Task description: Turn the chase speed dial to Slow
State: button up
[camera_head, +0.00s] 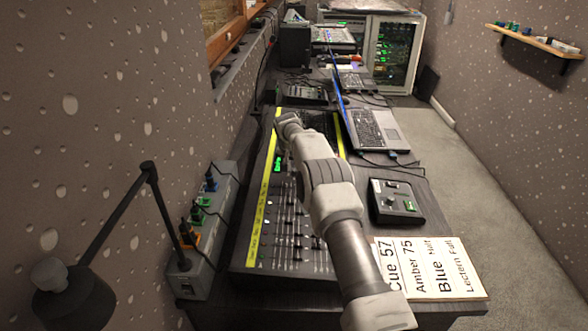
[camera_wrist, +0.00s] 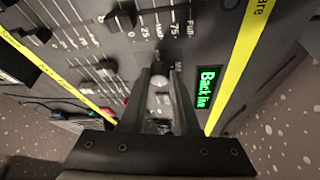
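The lighting desk (camera_head: 256,225) is a dark panel with yellow edge strips and rows of faders. My gripper (camera_wrist: 161,72) points down at the desk in the wrist view, with its two fingers apart. A small rounded pale grey knob (camera_wrist: 160,83) shows between the fingers; I cannot tell whether they touch it. No Slow mark or chase speed label is readable, so I cannot tell whether this knob is the dial or how it is set. In the head view my arm covers this part of the desk and hides the fingertips.
A green "Back line" display (camera_wrist: 206,88) and a fader (camera_wrist: 122,17) sit close to the fingers. A small control box (camera_head: 399,203), a cue sheet (camera_head: 440,267) and a laptop (camera_head: 372,130) lie right of the desk. A black lamp (camera_head: 75,292) stands at left.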

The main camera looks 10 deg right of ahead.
grip_shut()
jog(key=shift+n, duration=0.3)
jog(key=shift+d+n+t+y+b, duration=0.15)
jog(key=shift+n+t+y+b, duration=0.15)
jog(key=shift+n+y+b, duration=0.65)
jog(key=n, duration=0.2)
jog(key=n+y, duration=0.1)
jog(key=n, duration=0.2)
jog(key=shift+s+d+f+b, duration=0.1)
jog(key=shift+d+b, duration=0.1)
jog(key=shift+b, duration=0.1)
jog(key=n+y, duration=0.1)
jog(key=n, duration=0.2)
jog(key=shift+d+n+y, duration=0.1)
jog(key=shift+n+y, duration=0.15)
jog(key=shift+n, duration=0.1)
jog(key=shift+n+y, duration=0.6)
jog(key=shift+n, duration=0.7)
jog(key=shift+n+g, duration=0.3)
jog(key=shift+g, duration=0.1)
